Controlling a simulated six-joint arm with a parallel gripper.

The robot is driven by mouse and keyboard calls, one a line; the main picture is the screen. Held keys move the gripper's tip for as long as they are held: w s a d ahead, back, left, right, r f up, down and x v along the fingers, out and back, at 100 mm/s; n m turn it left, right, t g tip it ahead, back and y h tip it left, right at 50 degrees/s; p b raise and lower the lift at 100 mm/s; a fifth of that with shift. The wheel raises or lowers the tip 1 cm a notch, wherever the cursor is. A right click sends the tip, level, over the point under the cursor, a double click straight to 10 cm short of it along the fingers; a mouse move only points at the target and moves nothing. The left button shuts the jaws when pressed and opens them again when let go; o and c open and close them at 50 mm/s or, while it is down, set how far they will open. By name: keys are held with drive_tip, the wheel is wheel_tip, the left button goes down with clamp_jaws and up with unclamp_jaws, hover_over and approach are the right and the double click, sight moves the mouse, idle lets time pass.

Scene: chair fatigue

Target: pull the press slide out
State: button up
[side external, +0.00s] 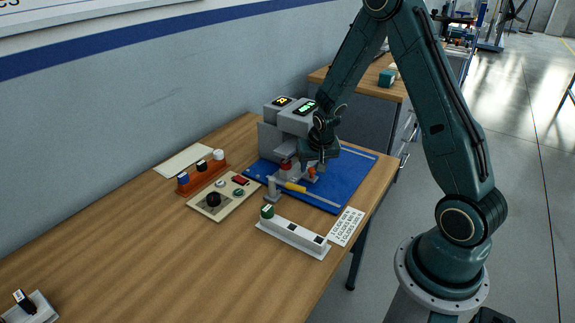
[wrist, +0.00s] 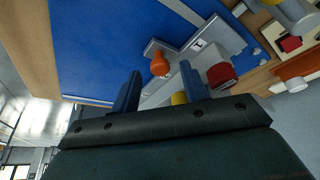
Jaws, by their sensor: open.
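The grey press (side external: 288,128) with two small displays on top stands on a blue mat (side external: 335,190). A grey slide (wrist: 200,43) with a label marked 1 lies low at its front. An orange knob (wrist: 160,62) stands by the slide; it also shows small in the side view (side external: 312,171). My gripper (wrist: 160,70) is open, pointing down over the slide. In the wrist view the orange knob appears between its two fingertips, with a gap on both sides. I cannot tell how far above the knob the fingertips are. My arm hides part of the press.
A red cylinder (wrist: 221,75) is close beside one finger. A yellow-handled grey piece (side external: 294,187) lies at the mat's edge. A control panel (side external: 222,197), an orange rack (side external: 201,176) and a white block (side external: 292,236) stand to the left and front. The table's left part is mostly clear.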

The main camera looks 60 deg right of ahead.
drive_tip(key=shift+w+d+f, duration=0.15)
drive_tip(key=shift+w+f, duration=0.05)
drive_tip(key=shift+f, duration=0.4)
clamp_jaws()
drive_tip(key=shift+s, duration=4.85)
unclamp_jaws()
drive_tip(key=shift+r, duration=0.1)
drive_tip(key=v, duration=1.3)
drive_tip(key=shift+r, duration=0.25)
